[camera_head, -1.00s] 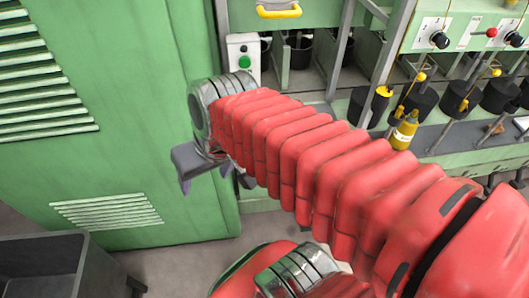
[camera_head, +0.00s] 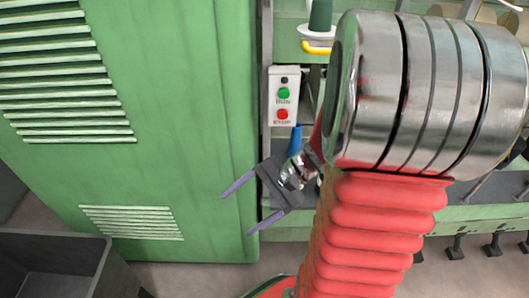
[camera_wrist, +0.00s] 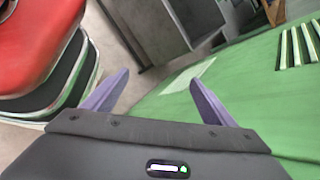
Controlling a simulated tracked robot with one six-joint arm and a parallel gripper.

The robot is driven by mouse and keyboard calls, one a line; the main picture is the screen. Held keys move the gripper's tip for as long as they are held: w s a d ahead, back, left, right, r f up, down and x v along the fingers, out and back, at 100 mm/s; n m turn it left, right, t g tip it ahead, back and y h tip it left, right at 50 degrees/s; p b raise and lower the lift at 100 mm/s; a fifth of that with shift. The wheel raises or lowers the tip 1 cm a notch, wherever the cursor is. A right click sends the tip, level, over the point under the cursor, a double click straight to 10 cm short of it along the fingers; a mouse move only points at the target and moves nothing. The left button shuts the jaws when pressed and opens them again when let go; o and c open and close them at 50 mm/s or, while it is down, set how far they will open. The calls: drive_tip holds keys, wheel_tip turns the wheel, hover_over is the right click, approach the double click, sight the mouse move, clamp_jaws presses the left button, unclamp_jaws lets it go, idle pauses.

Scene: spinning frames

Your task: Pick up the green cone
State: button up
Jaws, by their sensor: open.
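A dark green cone (camera_head: 321,15) stands at the top of the head view, on a white, round-edged piece above a yellow handle. Its upper end is cut off by the picture's edge. My gripper (camera_head: 237,208) is well below and to the left of the cone, in front of the green cabinet. Its two purple fingers are spread apart with nothing between them. In the wrist view my gripper (camera_wrist: 160,95) also shows open and empty, and the cone does not appear there.
A green cabinet (camera_head: 180,110) with louvred vents fills the left. A switch box (camera_head: 283,96) with a green and a red button is mounted right of it. A blue cone-shaped thing (camera_head: 295,140) is partly behind my arm. A dark bin (camera_head: 85,250) stands at lower left.

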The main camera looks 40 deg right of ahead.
drive_tip(key=w+d+f+m+t+h, duration=0.1)
drive_tip(key=d+f+m+t, duration=0.2)
drive_tip(key=d+m+t, duration=0.3)
drive_tip(key=w+d+f+m+t, duration=0.1)
drive_tip(key=d+f+m+t, duration=0.2)
drive_tip(key=d+m, duration=0.4)
drive_tip(key=s+d+f+m+t+h, duration=0.3)
drive_tip(key=s+d+f+m+h, duration=0.2)
drive_tip(key=d, duration=0.8)
wheel_tip(320, 180, down, 3)
drive_tip(key=m+h, duration=0.3)
drive_tip(key=shift+m+t, duration=0.3)
drive_tip(key=shift+m, duration=0.1)
drive_tip(key=w+f, duration=0.1)
drive_tip(key=w, duration=0.7)
drive_tip(key=shift+w, duration=0.2)
drive_tip(key=shift+w+f, duration=0.1)
drive_tip(key=shift+w, duration=0.05)
drive_tip(key=shift+w+d+f, duration=0.1)
drive_tip(key=shift+w+f, duration=0.1)
drive_tip(key=shift+w, duration=1.05)
drive_tip(key=shift+w+d+f, duration=0.1)
drive_tip(key=shift+w+f, duration=0.05)
drive_tip(key=shift+w, duration=1.05)
